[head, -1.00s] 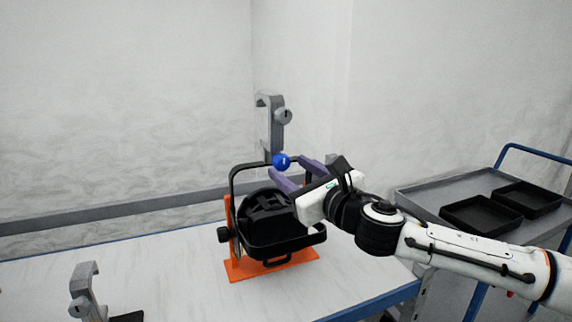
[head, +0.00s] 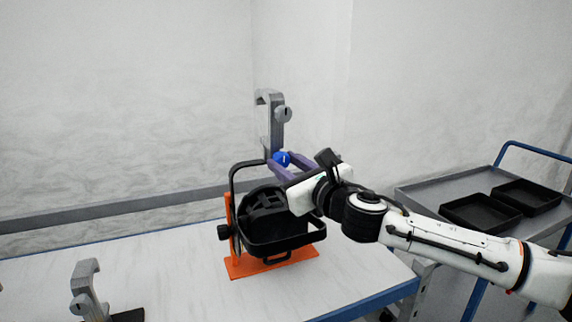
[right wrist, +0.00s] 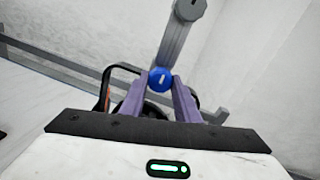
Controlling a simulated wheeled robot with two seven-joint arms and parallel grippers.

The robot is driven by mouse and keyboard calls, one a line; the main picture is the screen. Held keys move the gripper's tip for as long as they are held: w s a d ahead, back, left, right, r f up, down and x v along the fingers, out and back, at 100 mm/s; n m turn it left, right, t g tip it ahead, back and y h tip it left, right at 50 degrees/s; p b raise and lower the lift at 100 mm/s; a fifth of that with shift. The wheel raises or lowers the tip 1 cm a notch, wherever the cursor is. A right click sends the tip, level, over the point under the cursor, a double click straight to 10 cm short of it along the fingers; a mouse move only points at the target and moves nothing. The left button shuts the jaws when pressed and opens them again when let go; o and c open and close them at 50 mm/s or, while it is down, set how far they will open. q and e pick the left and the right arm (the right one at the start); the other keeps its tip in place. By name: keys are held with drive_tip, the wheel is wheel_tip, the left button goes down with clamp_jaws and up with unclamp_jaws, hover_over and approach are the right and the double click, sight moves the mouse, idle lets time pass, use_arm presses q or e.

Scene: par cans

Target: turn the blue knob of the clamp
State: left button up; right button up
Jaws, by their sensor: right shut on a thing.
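The blue knob (head: 282,159) sits at the foot of the grey clamp (head: 272,120), which stands upright on top of the black par can's yoke. My right gripper (head: 279,163) is shut on the blue knob, with its purple fingers on either side of it. In the right wrist view the knob (right wrist: 160,79) shows between the two fingertips, with a white mark on its face. The black par can (head: 268,218) is in an orange stand (head: 248,268) on the table. My left gripper is not in view.
Another grey clamp (head: 87,285) stands at the table's front left. A grey cart (head: 440,194) with two black trays (head: 482,212) is at the right. The white table (head: 160,265) is bare between the clamp and the orange stand.

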drive_tip(key=shift+m+g+y, duration=0.3)
drive_tip(key=shift+m+y, duration=0.1)
drive_tip(key=shift+m, duration=2.8)
drive_tip(key=shift+f, duration=0.1)
drive_tip(key=o, duration=1.1)
drive_tip(key=shift+c, duration=0.2)
drive_tip(key=shift+s, duration=0.1)
drive_tip(key=b+v, duration=0.1)
drive_tip(key=v, duration=0.9)
drive_tip(key=shift+s, duration=0.1)
